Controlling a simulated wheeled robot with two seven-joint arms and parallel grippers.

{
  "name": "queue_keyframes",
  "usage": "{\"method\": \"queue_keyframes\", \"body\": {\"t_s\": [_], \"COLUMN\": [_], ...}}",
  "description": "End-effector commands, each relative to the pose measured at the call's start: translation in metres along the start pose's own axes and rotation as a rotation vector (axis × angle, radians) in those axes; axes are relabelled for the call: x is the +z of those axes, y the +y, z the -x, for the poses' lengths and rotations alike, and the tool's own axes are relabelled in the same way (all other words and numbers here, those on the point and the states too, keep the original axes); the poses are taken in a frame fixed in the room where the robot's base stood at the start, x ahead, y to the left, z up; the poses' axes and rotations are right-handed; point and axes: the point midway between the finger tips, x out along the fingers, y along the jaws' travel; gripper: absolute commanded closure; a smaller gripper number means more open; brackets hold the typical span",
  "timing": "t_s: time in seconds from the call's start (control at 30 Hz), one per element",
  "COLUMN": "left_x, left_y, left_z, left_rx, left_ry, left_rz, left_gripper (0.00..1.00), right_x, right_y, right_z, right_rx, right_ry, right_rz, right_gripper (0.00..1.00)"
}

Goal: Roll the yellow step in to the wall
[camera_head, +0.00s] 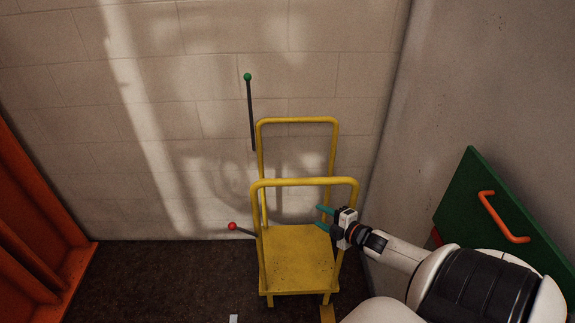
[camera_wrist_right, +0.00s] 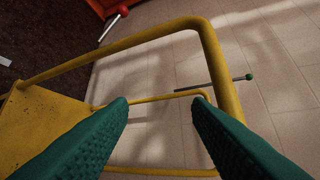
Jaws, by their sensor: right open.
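The yellow step (camera_head: 297,262) is a low wheeled platform with a tall tube hoop at its far end and another at its near end. It stands upright close to the block wall (camera_head: 225,120); I cannot tell whether they touch. My right gripper (camera_head: 319,216) is open and empty, with green fingers pointing left, by the right side of the near hoop. In the right wrist view the hoop (camera_wrist_right: 215,55) shows beyond the parted fingers (camera_wrist_right: 160,112), and the platform (camera_wrist_right: 45,118) lies at left. I cannot tell whether a finger touches the tube. My left gripper is out of view.
A green-knobbed lever (camera_head: 250,110) and a red-knobbed lever (camera_head: 241,230) are left of the step. An orange structure (camera_head: 30,220) stands at far left. A green panel (camera_head: 468,205) with an orange handle (camera_head: 500,218) is at right. Dark floor (camera_head: 165,280) left of the step is mostly clear.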

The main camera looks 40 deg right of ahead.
Motion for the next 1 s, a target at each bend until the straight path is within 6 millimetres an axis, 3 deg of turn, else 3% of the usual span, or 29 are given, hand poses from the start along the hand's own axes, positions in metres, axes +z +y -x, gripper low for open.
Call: {"method": "queue_keyframes", "body": {"t_s": [0.03, 0.1, 0.2, 0.37, 0.8, 1.0], "left_x": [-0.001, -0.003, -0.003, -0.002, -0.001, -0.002], "left_y": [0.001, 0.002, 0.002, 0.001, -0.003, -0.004], "left_z": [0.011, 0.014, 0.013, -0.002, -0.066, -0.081], "left_rx": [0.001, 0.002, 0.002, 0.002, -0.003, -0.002], "left_ry": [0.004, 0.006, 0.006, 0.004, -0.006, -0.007], "left_rz": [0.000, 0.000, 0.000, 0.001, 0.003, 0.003], "left_gripper": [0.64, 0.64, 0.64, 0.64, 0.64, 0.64], "right_x": [0.010, 0.019, 0.026, 0.028, 0.035, 0.039], "right_y": [-0.033, -0.057, -0.073, -0.073, -0.078, -0.082], "right_z": [0.000, -0.001, -0.004, -0.020, -0.095, -0.115], "right_rx": [-0.035, -0.070, -0.098, -0.106, -0.104, -0.102], "right_ry": [-0.038, -0.074, -0.102, -0.108, -0.106, -0.105], "right_rz": [0.051, 0.099, 0.135, 0.144, 0.142, 0.142], "right_gripper": [0.55, 0.55, 0.55, 0.55, 0.55, 0.55]}}
